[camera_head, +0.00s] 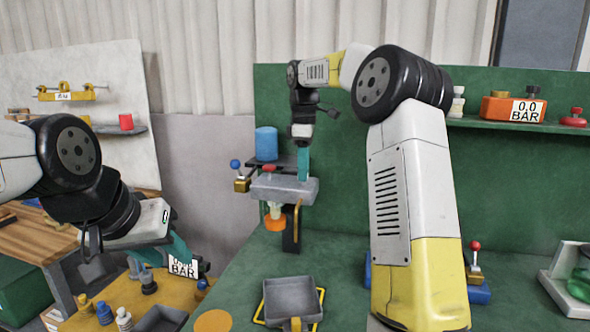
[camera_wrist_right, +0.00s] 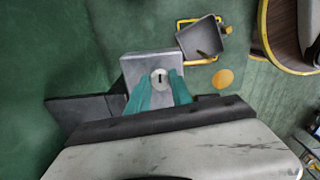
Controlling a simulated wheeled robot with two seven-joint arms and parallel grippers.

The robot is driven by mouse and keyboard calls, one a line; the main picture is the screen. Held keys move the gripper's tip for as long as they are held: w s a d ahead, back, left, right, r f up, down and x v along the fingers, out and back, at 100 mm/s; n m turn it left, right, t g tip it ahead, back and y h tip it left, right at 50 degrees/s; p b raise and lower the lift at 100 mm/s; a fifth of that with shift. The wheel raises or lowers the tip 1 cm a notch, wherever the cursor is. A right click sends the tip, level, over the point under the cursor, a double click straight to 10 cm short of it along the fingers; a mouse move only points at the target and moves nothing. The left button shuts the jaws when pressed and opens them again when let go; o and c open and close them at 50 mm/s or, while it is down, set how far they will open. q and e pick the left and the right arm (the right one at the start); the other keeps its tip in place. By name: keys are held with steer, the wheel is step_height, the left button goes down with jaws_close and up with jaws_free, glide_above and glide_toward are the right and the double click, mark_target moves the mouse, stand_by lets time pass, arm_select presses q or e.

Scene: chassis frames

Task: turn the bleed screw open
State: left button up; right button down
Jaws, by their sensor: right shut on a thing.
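The bleed screw (camera_wrist_right: 159,77) is a pale round head with a dark slot, on top of a grey block (camera_wrist_right: 140,64) in the right wrist view. The grey block (camera_head: 283,187) is mounted at the green back panel in the head view. My right gripper (camera_head: 303,172) comes down onto the block from above. Its teal fingers (camera_wrist_right: 160,88) are shut on the bleed screw, one on each side.
A grey pan (camera_head: 290,299) and an orange disc (camera_head: 213,321) lie on the green bench. A blue cylinder (camera_head: 266,143) stands behind the block. An orange cup (camera_head: 275,221) hangs below it. A blue-knobbed valve (camera_head: 240,180) is at its left. A shelf (camera_head: 520,126) holds an orange gauge box (camera_head: 497,108).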

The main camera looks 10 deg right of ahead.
steer(key=shift+n, duration=1.2)
steer(key=c, duration=1.1)
jaws_free()
steer(key=shift+c, duration=0.2)
step_height(320, 180, up, 7)
steer(key=shift+r, duration=0.45)
